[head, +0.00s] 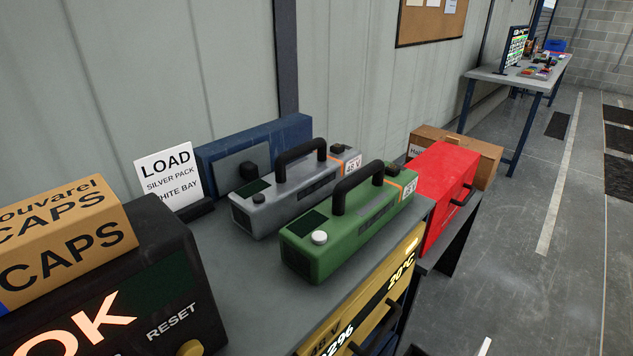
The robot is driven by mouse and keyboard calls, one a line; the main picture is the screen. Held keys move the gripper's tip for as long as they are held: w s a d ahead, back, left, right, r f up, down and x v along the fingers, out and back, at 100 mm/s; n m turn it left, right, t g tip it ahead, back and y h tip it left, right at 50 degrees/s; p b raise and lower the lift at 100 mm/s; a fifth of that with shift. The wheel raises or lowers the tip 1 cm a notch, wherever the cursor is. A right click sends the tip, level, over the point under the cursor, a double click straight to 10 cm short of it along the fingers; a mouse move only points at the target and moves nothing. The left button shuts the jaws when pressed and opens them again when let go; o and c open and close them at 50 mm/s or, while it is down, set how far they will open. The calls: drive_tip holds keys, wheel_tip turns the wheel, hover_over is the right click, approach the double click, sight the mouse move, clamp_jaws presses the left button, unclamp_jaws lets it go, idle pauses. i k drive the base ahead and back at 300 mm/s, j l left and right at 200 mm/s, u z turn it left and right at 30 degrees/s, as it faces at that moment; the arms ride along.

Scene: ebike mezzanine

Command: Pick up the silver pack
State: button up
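The silver pack (287,196) is a long grey battery case with a black top handle, a dark panel and an orange-edged white label reading 48 V at its far end. It lies on the grey bench top (262,290), behind a green pack (352,232) of similar shape with its own black handle. The green pack partly hides the silver pack's near lower side. A white sign (168,176) left of it reads LOAD SILVER PACK, with a last line partly covered that ends in HITE BAY. My gripper is not in view.
A blue box (270,138) stands against the wall behind the silver pack. A black OK/RESET unit (120,300) with a cardboard CAPS box (75,235) on it fills the left. A red case (440,190) and brown carton (480,155) stand right. Open floor lies at the right.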

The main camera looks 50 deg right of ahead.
sight(291, 189)
drive_tip(key=i+l+z, duration=0.1)
drive_tip(key=l+z, duration=0.35)
drive_tip(key=i+l+z, duration=0.2)
drive_tip(key=l+z, duration=0.25)
drive_tip(key=i+l+z, duration=0.2)
drive_tip(key=z, duration=0.25)
